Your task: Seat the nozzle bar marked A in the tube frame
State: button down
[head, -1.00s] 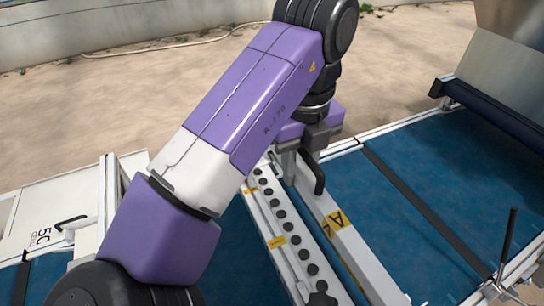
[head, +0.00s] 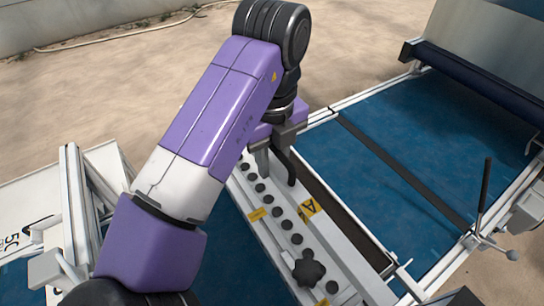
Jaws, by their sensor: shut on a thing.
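The nozzle bar marked A (head: 322,222) is a long white bar with a yellow label, running from my gripper toward the lower right. My gripper (head: 272,165) is shut on its far end, beside a dark curved handle; the fingertips are partly hidden. The tube frame (head: 258,228) is white, with a row of black round openings and yellow labels, and lies across the blue belt. The bar runs along the right side of this row, close against it or over it. I cannot tell whether it touches or is seated. My arm hides the frame's far left end.
A black star knob (head: 308,268) stands at the near end of the row. The blue belt (head: 410,120) lies to the right, crossed by a dark strip. A lever (head: 484,195) rises at the right edge. A hopper (head: 485,35) stands at the back right. White frame parts (head: 75,205) are at left.

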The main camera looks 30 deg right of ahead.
jog(key=shift+f+b, duration=2.4)
jog(key=shift+f, duration=1)
jog(key=shift+w, duration=0.2)
jog(key=shift+f+b, duration=0.5)
jog(key=shift+f, duration=0.1)
jog(key=c, duration=1)
grip_release()
jog(key=shift+c, duration=0.2)
jog(key=shift+r, duration=0.1)
